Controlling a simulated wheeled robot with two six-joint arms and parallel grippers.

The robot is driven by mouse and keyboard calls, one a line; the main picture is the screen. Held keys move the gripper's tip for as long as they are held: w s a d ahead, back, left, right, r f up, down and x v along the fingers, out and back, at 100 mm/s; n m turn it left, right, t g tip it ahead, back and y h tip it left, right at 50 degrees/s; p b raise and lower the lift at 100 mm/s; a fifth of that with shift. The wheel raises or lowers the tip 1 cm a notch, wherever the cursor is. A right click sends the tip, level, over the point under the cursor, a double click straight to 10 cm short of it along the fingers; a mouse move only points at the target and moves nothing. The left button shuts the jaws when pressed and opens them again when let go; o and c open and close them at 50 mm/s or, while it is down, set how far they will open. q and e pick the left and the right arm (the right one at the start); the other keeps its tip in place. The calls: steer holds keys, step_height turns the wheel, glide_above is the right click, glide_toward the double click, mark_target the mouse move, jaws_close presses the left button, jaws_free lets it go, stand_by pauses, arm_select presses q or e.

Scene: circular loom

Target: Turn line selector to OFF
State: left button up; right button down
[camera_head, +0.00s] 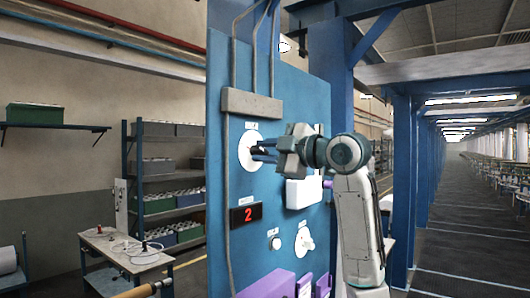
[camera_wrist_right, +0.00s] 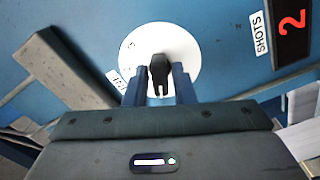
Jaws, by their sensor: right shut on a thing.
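The line selector is a round white dial plate (camera_head: 247,152) with a dark knob, on the blue panel (camera_head: 282,75). In the right wrist view the plate (camera_wrist_right: 186,48) shows with its black knob (camera_wrist_right: 159,68) in front. My right gripper (camera_head: 262,150) reaches the dial from the right; its two blue fingers (camera_wrist_right: 160,88) stand on either side of the knob and are shut on it. The fingers hide part of the plate and knob. A small label (camera_wrist_right: 115,80) beside the plate is partly covered, and I cannot read the knob's setting. My left gripper is not in view.
Below the dial a red display (camera_head: 246,215) reads 2. A white box (camera_head: 303,193), a small round button (camera_head: 275,243) and another white knob (camera_head: 304,242) are on the panel. A grey conduit box (camera_head: 252,105) juts out above the dial.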

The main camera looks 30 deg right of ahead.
steer(key=c, duration=1.4)
jaws_free()
steer(key=shift+w, duration=0.1)
steer(key=b+v, duration=0.2)
steer(key=v, duration=0.5)
